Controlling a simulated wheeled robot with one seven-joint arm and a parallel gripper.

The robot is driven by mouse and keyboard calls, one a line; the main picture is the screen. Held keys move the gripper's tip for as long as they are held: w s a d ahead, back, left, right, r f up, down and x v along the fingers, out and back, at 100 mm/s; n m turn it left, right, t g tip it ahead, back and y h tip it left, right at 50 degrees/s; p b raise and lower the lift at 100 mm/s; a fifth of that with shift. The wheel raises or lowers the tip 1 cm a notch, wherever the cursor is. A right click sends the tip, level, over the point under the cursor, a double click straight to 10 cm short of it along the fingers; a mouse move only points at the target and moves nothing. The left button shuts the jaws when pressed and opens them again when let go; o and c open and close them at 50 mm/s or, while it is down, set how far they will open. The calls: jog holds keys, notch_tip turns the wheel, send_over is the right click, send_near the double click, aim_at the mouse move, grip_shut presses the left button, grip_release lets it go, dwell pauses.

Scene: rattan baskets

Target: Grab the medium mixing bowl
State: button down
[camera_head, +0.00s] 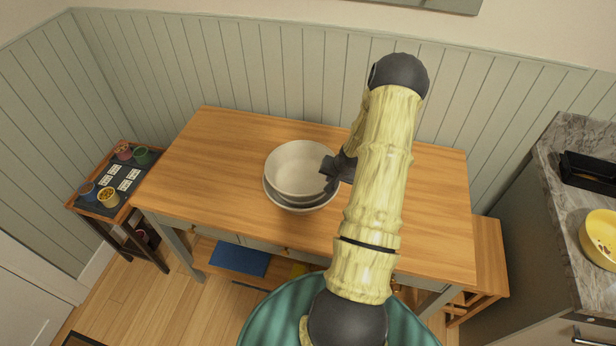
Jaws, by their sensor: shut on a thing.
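A stack of round mixing bowls (298,170) is at the middle of the wooden table. The top one is a pale beige bowl with an empty inside. Below it show a greyer rim (292,199) and a whitish rim (300,209). Which of them is the medium bowl is hard to tell. My gripper (328,172) is at the right rim of the stack, shut on a bowl's edge. The fingertips are small and dark here, so which rim lies between them is unclear. My arm hides the table to the right of the stack.
The wooden table (210,160) is otherwise clear on its left side and at its visible right end. A low side table (128,205) with cups and cards stands at left. A stone counter (570,150) with a yellow bowl (601,238) is at right.

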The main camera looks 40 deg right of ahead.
jog(key=shift+s, duration=0.1)
jog(key=shift+w+r, duration=0.35)
jog(key=shift+r, duration=0.1)
jog(key=r, duration=0.2)
jog(key=r+b, duration=0.1)
jog(key=r, duration=0.5)
jog(key=shift+s+d, duration=0.2)
jog(key=shift+d, duration=0.05)
jog(key=shift+a+r, duration=0.25)
jog(key=shift+r, duration=0.3)
jog(key=shift+w, duration=0.1)
